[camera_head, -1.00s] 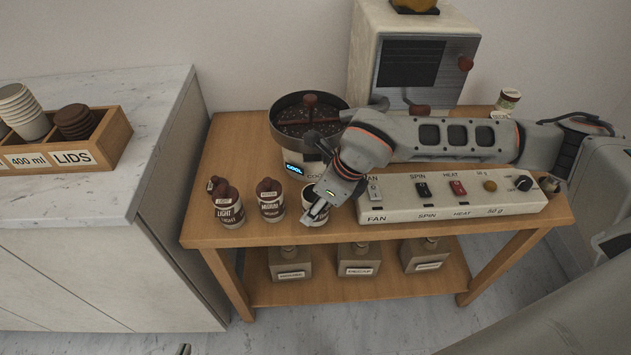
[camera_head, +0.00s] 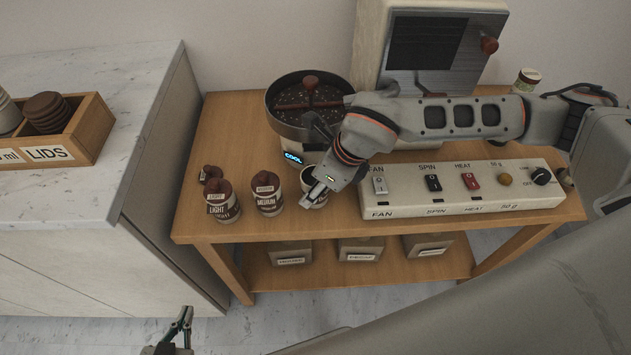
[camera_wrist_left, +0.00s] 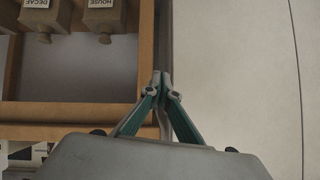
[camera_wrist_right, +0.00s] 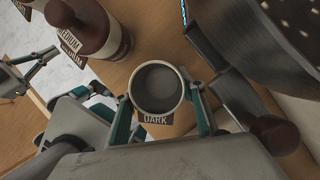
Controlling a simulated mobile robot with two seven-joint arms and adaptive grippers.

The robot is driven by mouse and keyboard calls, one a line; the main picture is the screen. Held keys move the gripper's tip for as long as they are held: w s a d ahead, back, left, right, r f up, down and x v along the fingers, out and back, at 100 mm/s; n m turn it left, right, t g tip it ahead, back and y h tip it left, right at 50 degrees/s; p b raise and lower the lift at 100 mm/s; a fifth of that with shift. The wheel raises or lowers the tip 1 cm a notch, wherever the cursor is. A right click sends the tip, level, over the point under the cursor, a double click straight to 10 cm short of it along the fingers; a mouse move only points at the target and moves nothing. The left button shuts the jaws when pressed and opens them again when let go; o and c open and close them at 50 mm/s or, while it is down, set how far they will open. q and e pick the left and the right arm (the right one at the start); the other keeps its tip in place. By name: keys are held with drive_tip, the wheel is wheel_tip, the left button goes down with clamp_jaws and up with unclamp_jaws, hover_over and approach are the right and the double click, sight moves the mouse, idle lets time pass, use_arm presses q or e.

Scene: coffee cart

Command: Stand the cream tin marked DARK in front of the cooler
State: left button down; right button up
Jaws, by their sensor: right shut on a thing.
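The cream tin marked DARK (camera_wrist_right: 157,119) is between the fingers of my right gripper (camera_wrist_right: 162,106) in the right wrist view. It is open at the top and looks empty inside. In the head view this tin (camera_head: 307,181) is upright at the table's front, partly hidden by my right gripper (camera_head: 317,192), which is shut on it. I cannot tell whether its base touches the table. The cooler (camera_head: 308,145), a round dark pan with a lit COOL display, is just behind it. My left gripper (camera_head: 184,322) is low in front of the cart, empty, its fingertips together in the left wrist view (camera_wrist_left: 162,84).
The MEDIUM tin (camera_head: 267,196) and LIGHT tin (camera_head: 223,205) stand left of the DARK tin. A switch panel (camera_head: 460,200) is close on its right. Canisters (camera_head: 361,247) sit on the lower shelf. A counter (camera_head: 100,70) with a lids box (camera_head: 75,148) is at left.

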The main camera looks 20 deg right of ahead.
drive_tip(key=o, duration=1.1)
drive_tip(key=shift+f, duration=0.15)
use_arm(q)
drive_tip(key=shift+s+f, duration=0.35)
drive_tip(key=shift+s, duration=0.25)
use_arm(e)
drive_tip(key=shift+r, duration=0.25)
drive_tip(key=p+v, duration=0.1)
drive_tip(key=v, duration=0.4)
drive_tip(key=shift+d+r, duration=0.1)
drive_tip(key=shift+r, duration=0.3)
drive_tip(key=v, duration=0.5)
drive_tip(key=shift+r+p, duration=0.1)
drive_tip(key=shift+p, duration=0.25)
use_arm(q)
drive_tip(key=shift+s+d+r, duration=0.15)
drive_tip(key=shift+d+r, duration=0.1)
drive_tip(key=shift+r, duration=0.3)
use_arm(e)
drive_tip(key=shift+s+d+r, duration=0.15)
drive_tip(key=shift+s+r, duration=0.05)
drive_tip(key=shift+r, duration=0.15)
